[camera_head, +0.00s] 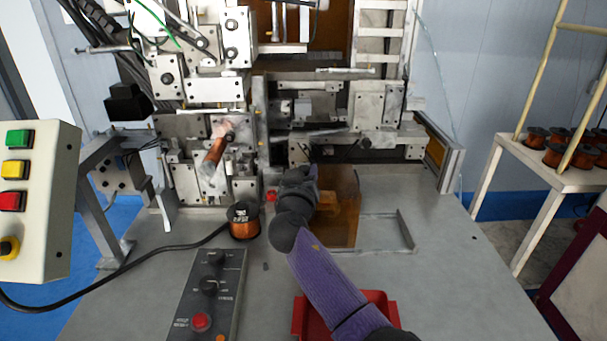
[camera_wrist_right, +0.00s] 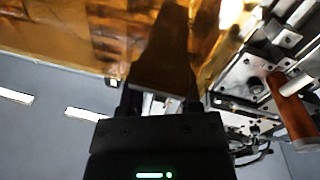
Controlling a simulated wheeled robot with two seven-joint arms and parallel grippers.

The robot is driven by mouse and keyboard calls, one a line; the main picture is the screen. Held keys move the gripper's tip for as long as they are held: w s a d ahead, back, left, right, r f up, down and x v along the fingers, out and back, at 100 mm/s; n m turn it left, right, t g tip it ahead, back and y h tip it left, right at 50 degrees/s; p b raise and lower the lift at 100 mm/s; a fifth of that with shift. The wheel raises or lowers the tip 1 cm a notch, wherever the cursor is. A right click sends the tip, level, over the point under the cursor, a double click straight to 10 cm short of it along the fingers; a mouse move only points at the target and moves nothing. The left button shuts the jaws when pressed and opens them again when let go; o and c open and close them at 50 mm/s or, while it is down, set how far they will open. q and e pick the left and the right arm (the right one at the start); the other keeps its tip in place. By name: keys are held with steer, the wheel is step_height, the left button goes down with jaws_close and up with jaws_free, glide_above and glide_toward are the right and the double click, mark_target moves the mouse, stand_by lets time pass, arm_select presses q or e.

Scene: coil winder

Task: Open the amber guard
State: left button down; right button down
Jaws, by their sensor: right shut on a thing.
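The amber guard (camera_head: 343,228) is a see-through amber panel at the middle of the machine's grey bed, just right of my right gripper. In the right wrist view the amber guard (camera_wrist_right: 65,30) spans the top, close in front of the jaws. My right gripper (camera_head: 305,177) is at the guard's left side in the head view, and its arm comes up from the bottom. In the right wrist view the dark gripper (camera_wrist_right: 165,65) is shut against the amber panel. The exact part it grips is hidden by the fingers. My left gripper is in neither view.
A copper wire spool (camera_head: 244,221) and a knob panel (camera_head: 211,290) stand left of my arm. A red tray (camera_head: 376,298) lies partly under it. A copper-wound bobbin (camera_head: 213,152) is on the machine. The bed (camera_head: 450,270) is clear at right.

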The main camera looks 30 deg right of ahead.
mark_target(358, 187)
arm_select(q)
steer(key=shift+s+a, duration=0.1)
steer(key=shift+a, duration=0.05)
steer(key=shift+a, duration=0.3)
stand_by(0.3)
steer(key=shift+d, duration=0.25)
arm_select(e)
steer(key=shift+s+d, duration=0.1)
steer(key=shift+d, duration=0.15)
steer(key=s+d, duration=0.1)
steer(key=d, duration=0.2)
steer(key=s+d+p, duration=0.1)
steer(key=s+d, duration=0.1)
steer(key=d, duration=0.1)
steer(key=s+d, duration=0.1)
steer(key=d, duration=0.2)
steer(key=shift+s+d, duration=0.15)
steer(key=shift+s, duration=0.15)
steer(key=shift+d, duration=0.2)
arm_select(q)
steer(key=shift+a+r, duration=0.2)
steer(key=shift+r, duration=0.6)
